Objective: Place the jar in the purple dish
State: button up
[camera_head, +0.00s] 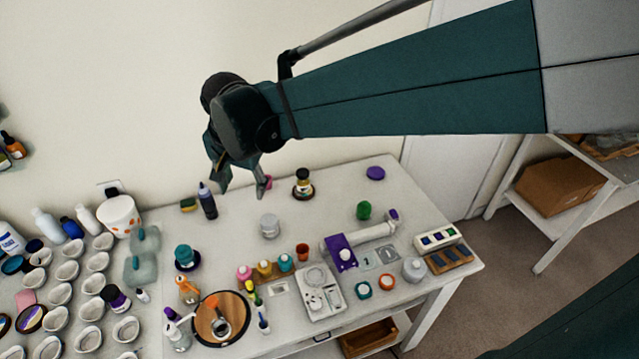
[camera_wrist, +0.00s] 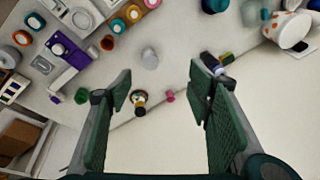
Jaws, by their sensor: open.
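My gripper (camera_head: 243,184) is open and empty, held above the back of the white table; its two fingers also frame the wrist view (camera_wrist: 160,95). A small amber jar with a black cap (camera_head: 303,176) stands on a dark round base to the right of the gripper; it shows between the fingers in the wrist view (camera_wrist: 139,98). A pale grey lidded jar (camera_head: 269,226) stands nearer the table's middle, also in the wrist view (camera_wrist: 149,58). Which one the task means I cannot tell. A flat round purple dish (camera_head: 375,173) lies at the back right, apart from both jars.
A dark bottle (camera_head: 207,201) and a yellow-green sponge (camera_head: 188,204) stand left of the gripper. A small pink item (camera_head: 267,181) is close to it. A green item (camera_head: 363,210) lies before the dish. Cups, bottles and a scale (camera_head: 320,292) crowd the front and left.

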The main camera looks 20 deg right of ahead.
jog(key=s+d+r+n+t, duration=0.1)
jog(key=s+d+n+t, duration=0.3)
jog(key=s+d, duration=1.4)
jog(key=s+n, duration=0.1)
jog(key=n, duration=0.2)
jog(key=shift+s+d+r, duration=0.25)
jog(key=shift+s+d, duration=0.05)
